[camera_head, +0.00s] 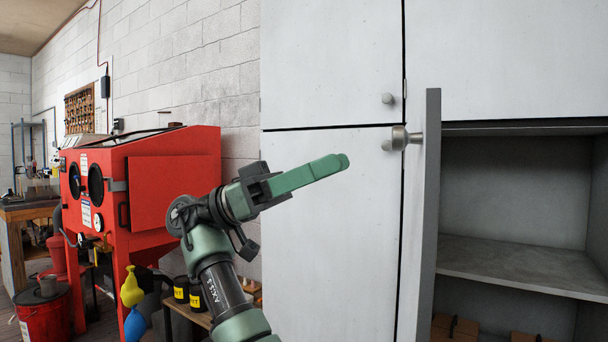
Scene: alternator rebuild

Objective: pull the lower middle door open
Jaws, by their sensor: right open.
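A light grey cabinet fills the right half of the view. One lower door (425,220) stands swung out, seen nearly edge-on, with its metal knob (400,138) pointing left. I take it as the lower middle door. The compartment behind it is uncovered to its right. My right gripper (342,162) has green fingers seen side-on, one overlapping the other. It is open and empty, in front of the shut lower left door (335,240), with its tips apart from the knob and to its left. My left gripper is out of view.
The uncovered compartment has a grey shelf (520,264) with brown boxes (455,327) below it. Shut upper doors (330,60) sit above. A red blasting cabinet (165,190) stands at the left, with black tins (198,295) on a low bench near my arm.

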